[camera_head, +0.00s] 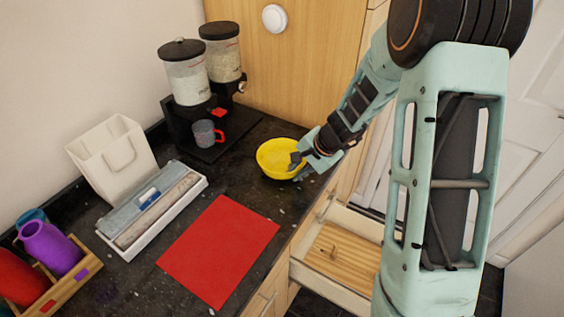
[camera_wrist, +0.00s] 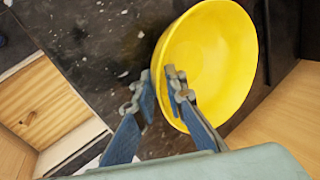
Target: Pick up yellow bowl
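The yellow bowl (camera_head: 280,157) sits on the dark granite counter (camera_head: 235,182), near its right edge by the wooden panel. It also shows in the wrist view (camera_wrist: 222,62), at the upper right. My gripper (camera_head: 297,163) is at the bowl's right side in the head view. In the wrist view, my gripper (camera_wrist: 159,92) has one fingertip over the inside of the bowl and the other just outside, with the near rim between them. The fingertips are close together with a narrow gap. I cannot tell whether both press on the rim.
A red mat (camera_head: 219,250) lies in front of the bowl. A grey mug (camera_head: 205,133) and cereal dispensers (camera_head: 186,75) stand behind left. An open drawer (camera_head: 340,259) juts out below right.

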